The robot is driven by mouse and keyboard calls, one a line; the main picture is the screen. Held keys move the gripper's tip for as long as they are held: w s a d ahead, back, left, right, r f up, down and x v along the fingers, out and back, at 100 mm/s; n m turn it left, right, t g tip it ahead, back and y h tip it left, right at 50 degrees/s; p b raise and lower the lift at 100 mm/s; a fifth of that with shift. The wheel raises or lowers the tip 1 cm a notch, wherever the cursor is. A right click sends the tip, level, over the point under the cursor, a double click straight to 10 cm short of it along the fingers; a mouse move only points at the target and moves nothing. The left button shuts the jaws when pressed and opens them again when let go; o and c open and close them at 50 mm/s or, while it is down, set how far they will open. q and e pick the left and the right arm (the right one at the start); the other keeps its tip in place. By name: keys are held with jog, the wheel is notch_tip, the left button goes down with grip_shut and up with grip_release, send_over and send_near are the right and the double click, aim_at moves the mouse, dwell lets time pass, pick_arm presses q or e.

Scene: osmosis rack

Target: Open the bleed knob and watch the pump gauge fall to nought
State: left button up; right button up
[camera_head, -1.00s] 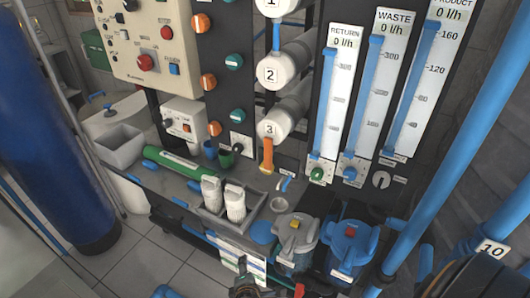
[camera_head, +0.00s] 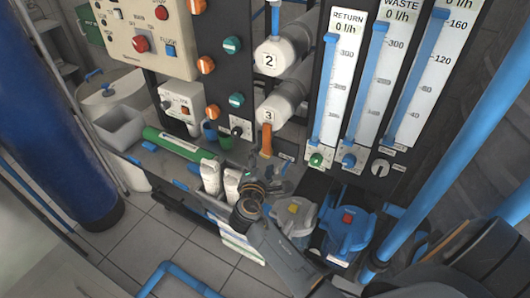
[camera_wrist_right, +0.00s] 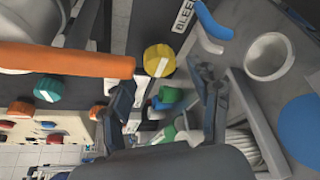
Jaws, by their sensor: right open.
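In the right wrist view the yellow bleed knob (camera_wrist_right: 158,60) sits beside a label (camera_wrist_right: 184,15) reading "BLEE", cut off by the picture edge. My right gripper (camera_wrist_right: 165,82) is open and empty. The knob shows beyond its fingertips, between their lines, and appears apart from them. In the head view my right gripper (camera_head: 272,168) is below the orange pipe (camera_head: 266,141), and I cannot make out the knob there. I cannot identify a pump gauge in either view. My left gripper is not in view.
The orange pipe crosses left of the knob in the wrist view (camera_wrist_right: 60,60). A white cup (camera_wrist_right: 270,57) is at right. White cartridges (camera_head: 210,178) stand near my right wrist. Lidded housings (camera_head: 345,232) are to the right. The flow tubes (camera_head: 331,88) read 0 l/h.

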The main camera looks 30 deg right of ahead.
jog(key=shift+x, duration=1.95)
jog(key=shift+p, duration=0.3)
jog(key=c, duration=1.2)
